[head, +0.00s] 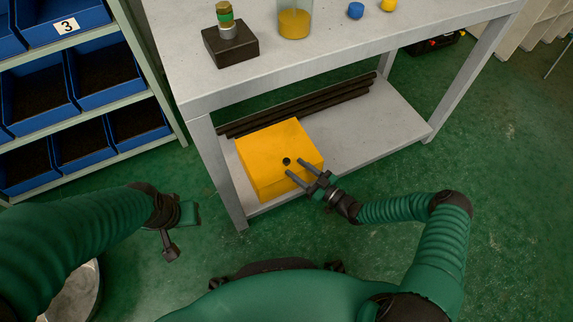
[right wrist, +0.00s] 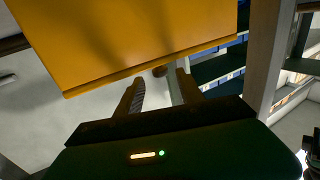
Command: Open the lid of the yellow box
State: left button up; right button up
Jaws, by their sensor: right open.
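The yellow box (head: 270,150) sits on the lower shelf of the grey table, near its front left corner. Its lid looks shut. A dark round spot, perhaps a knob or hole, shows on the box near my right gripper. My right gripper (head: 295,167) is open, its two fingers spread at the box's front right part, by the dark spot. Contact cannot be told. In the right wrist view the yellow box (right wrist: 135,40) fills the top, beyond the empty open fingers (right wrist: 159,80). My left gripper (head: 180,228) hangs at the left, away from the box; its jaws are unclear.
Dark pipes (head: 300,104) lie on the lower shelf behind the box. The tabletop (head: 330,55) above holds a dark block with a fitting, a glass jar and small coloured pieces. A rack of blue bins (head: 102,75) stands left. The shelf right of the box is clear.

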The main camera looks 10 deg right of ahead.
jog(key=b+x, duration=0.1)
jog(key=x, duration=0.3)
jog(key=shift+w+a+f+b, duration=0.15)
jog(key=shift+w+a+b, duration=0.1)
jog(key=shift+w+b, duration=0.05)
jog(key=shift+w+a, duration=0.25)
pick_arm(q)
jog(key=shift+s+x, duration=0.25)
jog(key=shift+x, duration=0.95)
pick_arm(e)
grip_shut()
jog(key=shift+d, duration=0.1)
